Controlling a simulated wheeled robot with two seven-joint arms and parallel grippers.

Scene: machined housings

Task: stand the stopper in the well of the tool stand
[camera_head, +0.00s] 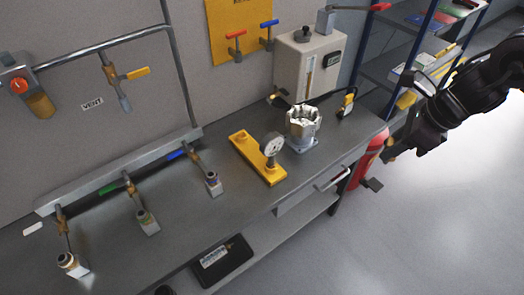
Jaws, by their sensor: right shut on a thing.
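The yellow block (243,142) on the bench looks like the tool stand. A round dial gauge (273,146) stands on it, and a small dark spot that may be a well shows near its far left end. My right gripper (391,151) is off the bench's right end, beside the red cylinder, well away from the yellow block. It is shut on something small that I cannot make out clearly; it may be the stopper. No stopper shows plainly elsewhere. My left gripper is out of view.
A silver machined housing (303,127) stands right of the yellow block, before a grey tank box (307,66). Several valve fittings line the bench's left part. A red cylinder (366,160) stands at the bench's right end. Bare bench top lies in front of the block.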

